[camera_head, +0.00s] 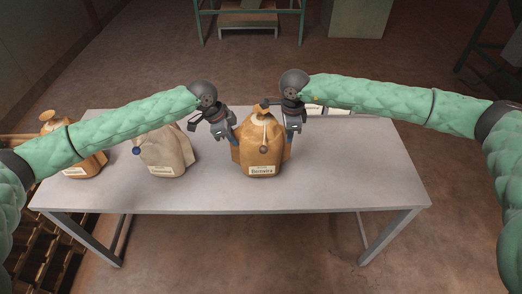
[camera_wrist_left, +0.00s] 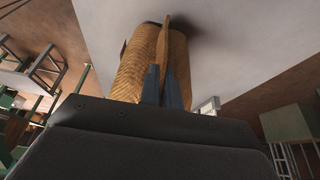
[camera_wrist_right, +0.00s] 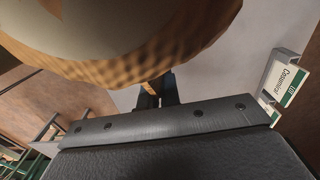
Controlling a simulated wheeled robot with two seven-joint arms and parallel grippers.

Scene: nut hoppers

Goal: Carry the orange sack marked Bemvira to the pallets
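The orange sack marked Bemvira (camera_head: 262,158) stands upright on the grey table, its label facing me and a round tag hanging on its front. My left gripper (camera_head: 234,139) is at the sack's left side; in the left wrist view its two blue fingers (camera_wrist_left: 162,85) are close on either side of a thin side flap of the sack (camera_wrist_left: 140,62). My right gripper (camera_head: 291,138) is at the right side; in the right wrist view its fingers (camera_wrist_right: 158,92) close on the flap under the bulging sack (camera_wrist_right: 140,65).
A beige sack (camera_head: 166,152) and another orange-brown sack (camera_head: 85,165) stand to the left on the table (camera_head: 330,180). White label cards (camera_wrist_right: 284,80) stand at the table's far edge. The table's right part is clear. A wooden rack (camera_head: 45,245) is at lower left.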

